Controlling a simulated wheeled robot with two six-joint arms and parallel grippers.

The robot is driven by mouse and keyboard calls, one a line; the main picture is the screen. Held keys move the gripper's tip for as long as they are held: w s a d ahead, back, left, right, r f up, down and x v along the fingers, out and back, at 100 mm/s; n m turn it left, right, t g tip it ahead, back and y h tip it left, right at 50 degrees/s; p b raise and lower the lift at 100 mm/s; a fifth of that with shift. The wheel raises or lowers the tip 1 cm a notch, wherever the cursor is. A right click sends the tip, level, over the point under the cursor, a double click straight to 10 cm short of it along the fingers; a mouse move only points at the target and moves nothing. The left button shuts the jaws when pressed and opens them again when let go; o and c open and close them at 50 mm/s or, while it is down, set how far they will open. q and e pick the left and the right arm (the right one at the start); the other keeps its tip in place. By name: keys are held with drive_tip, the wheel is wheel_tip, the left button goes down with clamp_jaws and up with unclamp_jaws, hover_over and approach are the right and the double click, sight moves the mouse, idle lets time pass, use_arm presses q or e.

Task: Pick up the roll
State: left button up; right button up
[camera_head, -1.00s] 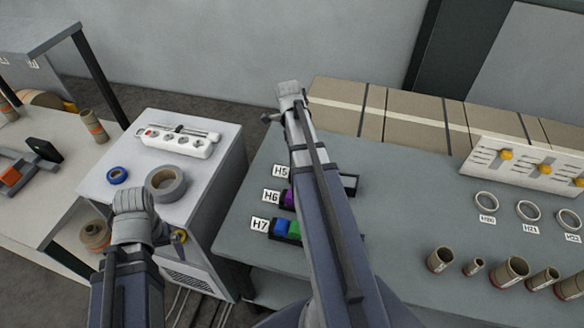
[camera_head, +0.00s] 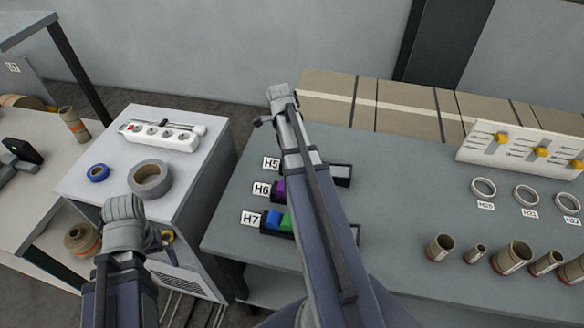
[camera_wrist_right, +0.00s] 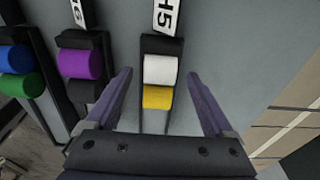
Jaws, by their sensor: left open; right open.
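Several rolls are in view, and the task does not say which. A grey tape roll (camera_head: 150,179) and a smaller blue roll (camera_head: 97,173) lie on the white cabinet. My left gripper (camera_head: 124,207) is open, in front of the grey roll in the head view, with its fingers hard to make out. My right gripper (camera_wrist_right: 157,82) is open in the right wrist view. Its fingers lie either side of the H5 holder (camera_wrist_right: 162,45) with a white roll (camera_wrist_right: 160,70) and a yellow roll (camera_wrist_right: 158,97); nothing is gripped. My right arm hides part of the holders in the head view.
Purple (camera_wrist_right: 80,63), blue (camera_wrist_right: 14,59) and green (camera_wrist_right: 20,86) rolls sit in neighbouring holders. A white power strip (camera_head: 160,134) lies on the cabinet.

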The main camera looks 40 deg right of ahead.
wheel_tip(320, 180, down, 2)
drive_tip(key=shift+s+d+f+b, duration=0.15)
drive_tip(key=shift+f+b, duration=0.1)
drive_tip(key=shift+b, duration=0.5)
drive_tip(key=shift+r, duration=0.1)
clamp_jaws()
